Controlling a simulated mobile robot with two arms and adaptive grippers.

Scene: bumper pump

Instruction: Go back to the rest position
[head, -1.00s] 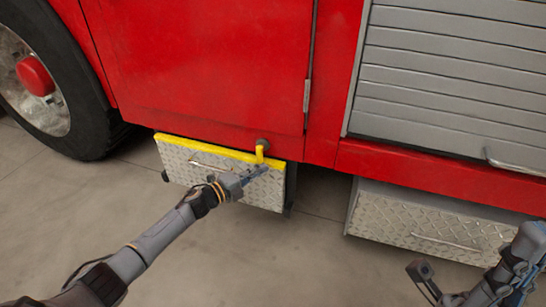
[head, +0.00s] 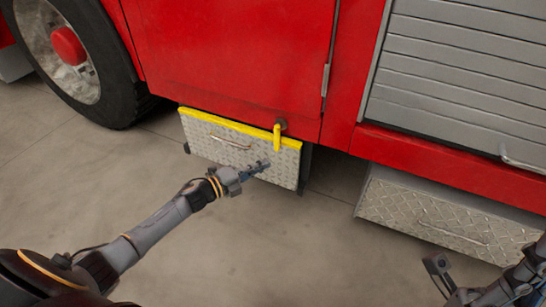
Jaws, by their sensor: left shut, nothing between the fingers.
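My left gripper (head: 256,170) is shut and empty. In the head view it appears in front of the lower part of a diamond-plate compartment (head: 215,143) with a yellow top edge, below the red truck body. A yellow lever (head: 277,138) hangs down from a dark pivot at the compartment's upper right, above and right of the left gripper. The gripper looks apart from the lever. My right arm shows only partly at the lower right corner, and its fingertips cannot be made out.
The red truck side (head: 235,60) fills the back. A wheel (head: 75,60) stands at the left. A second diamond-plate box (head: 440,215) sits low at the right, under a grey roller shutter (head: 460,75). The concrete floor (head: 290,250) in front is clear.

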